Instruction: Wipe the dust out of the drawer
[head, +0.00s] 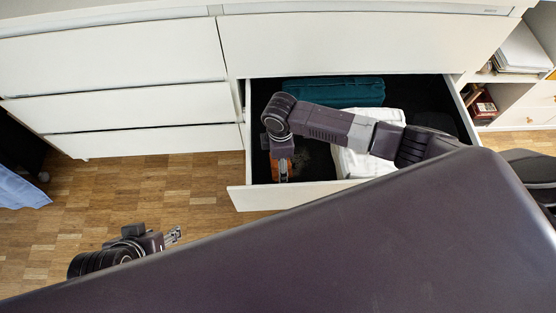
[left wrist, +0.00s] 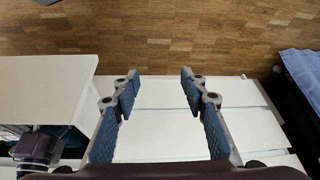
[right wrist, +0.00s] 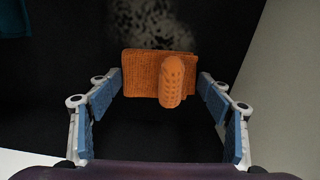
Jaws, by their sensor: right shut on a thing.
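The open drawer (head: 237,195) has a black floor. A pale speckled patch of dust (right wrist: 155,28) lies on it, ahead of my right gripper (right wrist: 162,82). That gripper is shut on an orange wiping pad (right wrist: 142,75) with a rounded, textured knob (right wrist: 172,80); the fingertips are at the pad's two side edges. In the head view, my right gripper (head: 283,172) points down inside the drawer's left part, with the orange pad (head: 274,168) beside and below it. My left gripper (head: 173,236) is open and empty over the wooden floor, outside the drawer; its fingers are well apart in the left wrist view (left wrist: 160,85).
A teal folded cloth (head: 330,91) lies at the back of the drawer. White folded fabric (head: 355,165) lies to the right, partly under my right arm. Closed white drawers (head: 110,60) stand left. A shelf with books (head: 483,105) is at the right.

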